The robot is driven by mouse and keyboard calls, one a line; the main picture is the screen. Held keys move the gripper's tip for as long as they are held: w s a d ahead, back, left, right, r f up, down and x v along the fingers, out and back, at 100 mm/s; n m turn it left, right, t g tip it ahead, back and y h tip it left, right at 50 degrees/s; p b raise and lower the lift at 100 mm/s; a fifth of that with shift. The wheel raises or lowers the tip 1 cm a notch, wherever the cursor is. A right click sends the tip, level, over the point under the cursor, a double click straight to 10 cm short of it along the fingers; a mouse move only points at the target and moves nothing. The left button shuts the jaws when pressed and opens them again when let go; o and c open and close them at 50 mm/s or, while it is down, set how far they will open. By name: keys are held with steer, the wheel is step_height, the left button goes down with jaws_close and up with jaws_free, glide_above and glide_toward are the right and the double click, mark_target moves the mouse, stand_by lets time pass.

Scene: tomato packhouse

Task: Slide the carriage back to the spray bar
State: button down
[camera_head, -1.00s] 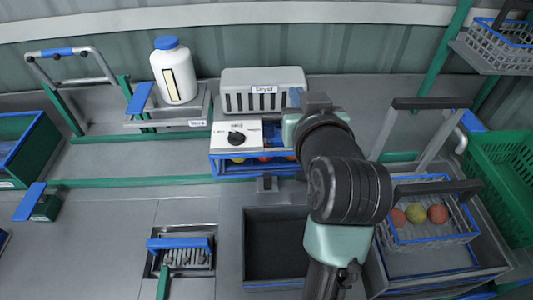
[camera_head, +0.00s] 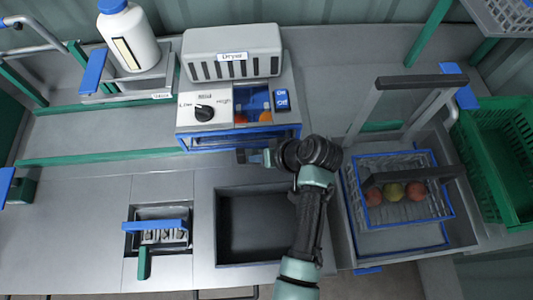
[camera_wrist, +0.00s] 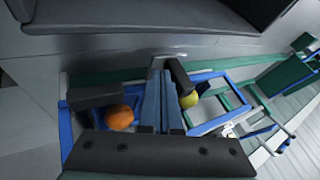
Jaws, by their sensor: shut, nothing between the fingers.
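A blue-rimmed wire basket (camera_head: 352,173) with three fruits sits in a grey tray at right in the head view; it looks like the carriage. A dark crossbar (camera_head: 386,180) spans it. Behind it, a grey frame carries a higher dark bar (camera_head: 421,82), which may be the spray bar; I cannot tell for certain. My gripper (camera_head: 258,157) is at the front edge of the dryer, left of and apart from the basket. In the wrist view my gripper (camera_wrist: 166,66) has its fingers together, with nothing held, in front of a blue-edged compartment holding fruit.
The dryer (camera_head: 232,58), with dial and switch, stands at back centre. An open dark bin (camera_head: 250,230) lies in front. A white bottle (camera_head: 129,38) is at back left. A green crate (camera_head: 490,150) borders the basket's right side. The counter at left is mostly clear.

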steer(key=shift+w+a+f, duration=0.25)
steer(key=shift+a+f, duration=0.05)
steer(key=shift+f, duration=0.25)
